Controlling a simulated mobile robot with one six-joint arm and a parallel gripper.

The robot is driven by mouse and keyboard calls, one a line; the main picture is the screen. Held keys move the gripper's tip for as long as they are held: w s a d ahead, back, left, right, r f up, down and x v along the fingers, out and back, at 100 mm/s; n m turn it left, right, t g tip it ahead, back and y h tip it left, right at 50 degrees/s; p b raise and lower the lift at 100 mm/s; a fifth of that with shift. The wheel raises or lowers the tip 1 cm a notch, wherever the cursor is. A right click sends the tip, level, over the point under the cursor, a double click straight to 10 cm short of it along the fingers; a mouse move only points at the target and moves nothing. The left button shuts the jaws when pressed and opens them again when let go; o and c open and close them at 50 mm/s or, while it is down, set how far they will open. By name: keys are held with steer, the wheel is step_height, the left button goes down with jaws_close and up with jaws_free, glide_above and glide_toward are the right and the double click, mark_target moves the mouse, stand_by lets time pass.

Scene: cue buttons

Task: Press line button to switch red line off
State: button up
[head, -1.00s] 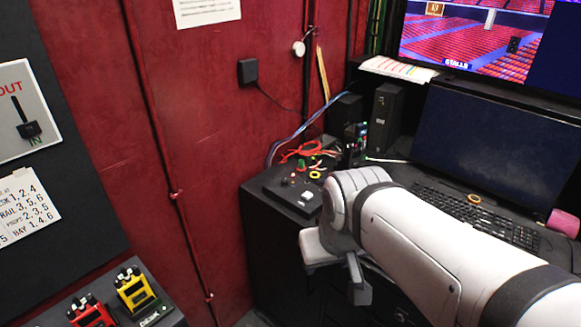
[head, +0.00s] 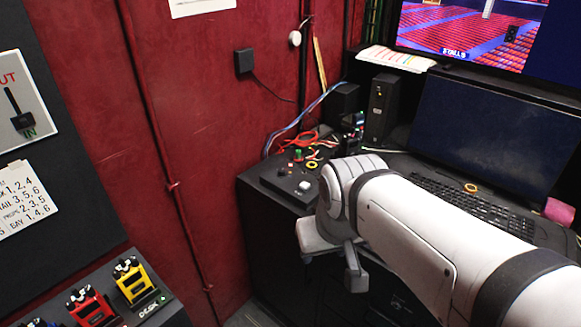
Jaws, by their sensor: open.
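A dark control box (head: 272,181) sits on the left end of the desk. At the lower left, a panel carries a yellow cue unit (head: 135,284) over the label DESK and a red cue unit (head: 90,306). I cannot tell which button is the line button, or whether a red light is lit. My gripper (head: 333,268) is open and empty, pointing down in front of the desk, apart from the control box and well right of the cue units.
Cables (head: 300,118) run behind the control box. A red wall (head: 210,120) with a vertical pipe stands between the cue panel and the desk.

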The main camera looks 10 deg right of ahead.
jaws_close()
stand_by(0.3)
stand_by(1.3)
